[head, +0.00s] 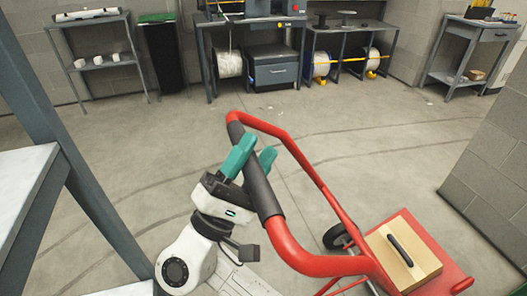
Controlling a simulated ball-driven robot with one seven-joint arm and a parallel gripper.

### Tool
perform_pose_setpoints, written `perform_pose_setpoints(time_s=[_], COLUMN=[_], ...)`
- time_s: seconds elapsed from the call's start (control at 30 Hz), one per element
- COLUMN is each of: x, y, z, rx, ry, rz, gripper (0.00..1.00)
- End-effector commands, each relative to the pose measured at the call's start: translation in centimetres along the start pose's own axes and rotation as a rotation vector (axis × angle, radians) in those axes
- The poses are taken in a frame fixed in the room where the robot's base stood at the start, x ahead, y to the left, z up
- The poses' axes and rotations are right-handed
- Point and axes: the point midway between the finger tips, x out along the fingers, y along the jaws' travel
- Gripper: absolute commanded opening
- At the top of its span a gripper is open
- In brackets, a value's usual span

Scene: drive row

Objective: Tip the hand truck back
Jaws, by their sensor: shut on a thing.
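The red hand truck (313,172) stands in the middle and right of the head view. Its tubular frame carries a black grip sleeve (262,184) on the near side of the handle. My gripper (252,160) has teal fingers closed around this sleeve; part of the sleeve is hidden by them. A wooden box (423,262) with a black handle rests on the truck's red toe plate (444,243). One dark wheel (337,237) shows beside the box. I cannot tell exactly how far the frame leans.
A shelf frame (62,165) stands close on the left. A block wall (494,165) stands close on the right. Workbenches (301,29) and a small shelf (97,64) line the back. The concrete floor (380,140) between is clear.

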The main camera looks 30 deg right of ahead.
Motion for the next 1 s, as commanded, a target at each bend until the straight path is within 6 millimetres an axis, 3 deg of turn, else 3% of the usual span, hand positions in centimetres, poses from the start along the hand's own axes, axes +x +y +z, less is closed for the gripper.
perform_pose_setpoints(time_s=[0.03, 0.23, 0.27, 0.43, 0.77, 1.0], x=[-1.0, -1.1, -1.1, -0.9, -1.0, -4.6], y=[0.2, 0.2, 0.2, 0.2, 0.1, 0.1], z=[-0.4, -0.4, -0.4, -0.3, -0.2, -0.3], rx=[-0.003, -0.002, -0.002, -0.001, -0.001, 0.000], ry=[0.025, 0.028, 0.029, 0.023, 0.017, 0.021], rz=[0.014, 0.016, 0.016, 0.013, 0.009, 0.011], gripper=[0.00, 0.00, 0.42, 0.58, 0.59, 0.59])
